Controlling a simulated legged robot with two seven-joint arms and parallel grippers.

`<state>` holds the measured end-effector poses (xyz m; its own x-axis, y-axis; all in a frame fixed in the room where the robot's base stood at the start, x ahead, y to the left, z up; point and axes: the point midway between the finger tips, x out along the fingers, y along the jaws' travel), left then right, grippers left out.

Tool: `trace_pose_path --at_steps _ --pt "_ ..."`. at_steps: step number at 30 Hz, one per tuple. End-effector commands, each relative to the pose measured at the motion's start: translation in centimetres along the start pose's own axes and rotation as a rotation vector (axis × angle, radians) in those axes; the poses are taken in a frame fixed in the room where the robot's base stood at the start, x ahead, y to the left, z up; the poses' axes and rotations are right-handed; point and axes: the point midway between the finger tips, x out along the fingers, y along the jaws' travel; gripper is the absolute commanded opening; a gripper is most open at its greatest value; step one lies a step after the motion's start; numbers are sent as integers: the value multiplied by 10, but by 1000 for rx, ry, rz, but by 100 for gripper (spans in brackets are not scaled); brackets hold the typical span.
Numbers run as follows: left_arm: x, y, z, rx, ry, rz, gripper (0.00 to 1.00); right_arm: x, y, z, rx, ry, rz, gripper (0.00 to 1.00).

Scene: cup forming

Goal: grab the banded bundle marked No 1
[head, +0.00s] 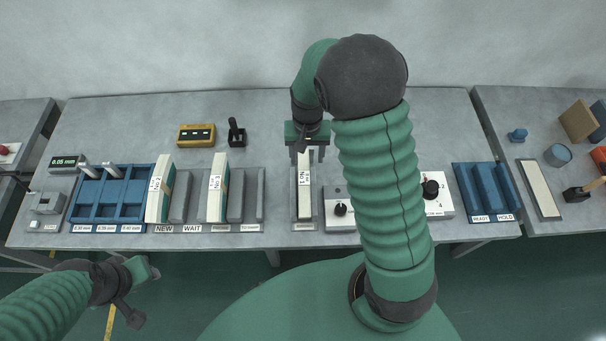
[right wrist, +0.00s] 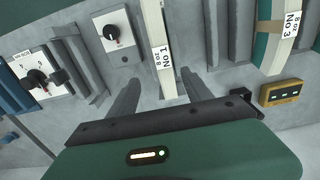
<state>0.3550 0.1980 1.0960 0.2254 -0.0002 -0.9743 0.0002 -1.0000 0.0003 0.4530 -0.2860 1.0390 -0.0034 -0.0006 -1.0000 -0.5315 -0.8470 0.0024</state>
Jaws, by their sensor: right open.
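The banded bundle marked No 1 (head: 304,195) is a narrow white strip with a printed label. It lies in a grey slot holder near the middle of the bench, and it also shows in the right wrist view (right wrist: 157,22). My right gripper (head: 307,156) is open at the far end of this bundle. In the right wrist view its two fingers (right wrist: 158,92) are spread, with the bundle between them in the picture; I cannot tell if they touch it. My left gripper (head: 142,292) is off the bench's front edge at lower left, and its jaw state is unclear.
Two thicker labelled bundles stand to the left, one at NEW (head: 158,190) and one past WAIT (head: 216,188). A white knob box (head: 341,209) sits close right of the holder. A blue rack (head: 484,195) is farther right. A yellow box (head: 196,135) stands behind.

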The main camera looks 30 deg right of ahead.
Motion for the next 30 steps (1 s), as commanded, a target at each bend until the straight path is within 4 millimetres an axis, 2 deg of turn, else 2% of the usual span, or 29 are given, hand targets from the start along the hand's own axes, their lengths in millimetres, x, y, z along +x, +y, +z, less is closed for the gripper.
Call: trace_pose_path --at_steps 6,10,17,20,24,30 --pt "-6 0 -2 0 0 0 36 55 0 4 0 -5 3 58" --pt "-9 0 -2 0 0 0 36 84 -1 4 1 -4 3 58" --pt "-17 0 -4 0 0 0 36 110 -4 6 -1 -4 2 58" --pt "-26 0 -6 0 0 0 36 126 -8 9 -1 -4 1 58" --pt "-28 0 -7 0 0 0 36 149 -8 9 0 -2 1 58" --pt "-27 0 -6 0 0 0 36 153 -8 8 0 1 0 58"
